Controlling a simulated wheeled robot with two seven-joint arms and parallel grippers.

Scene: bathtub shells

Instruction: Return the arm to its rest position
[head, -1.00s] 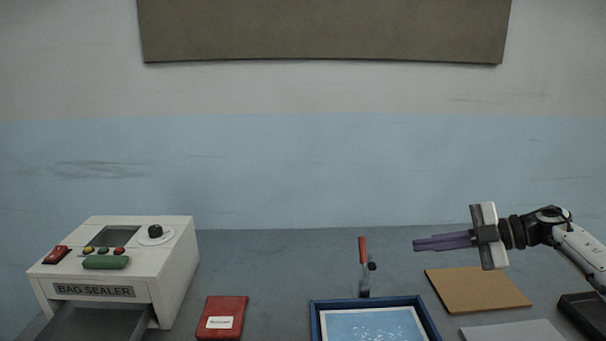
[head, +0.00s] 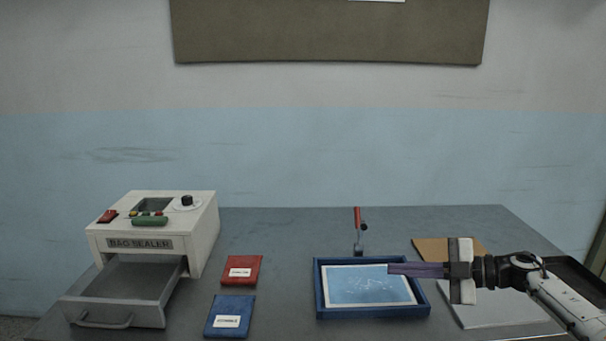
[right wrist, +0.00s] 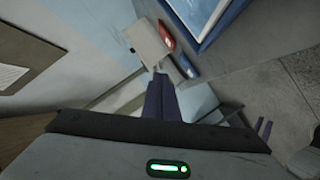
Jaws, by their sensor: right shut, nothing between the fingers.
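My right gripper (head: 391,269) comes in from the right in the head view, with its purple fingers closed together and empty. The fingers point left and overlap the right part of the blue-framed tray (head: 318,292) in the picture. The same closed fingers show in the right wrist view (right wrist: 159,78). How high they are above the tray I cannot tell.
A bag sealer (head: 203,235) with its drawer (head: 120,284) pulled out stands at the left. A red packet (head: 241,270) and a blue packet (head: 228,316) lie beside it. A brown board (head: 430,246) lies behind my right gripper.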

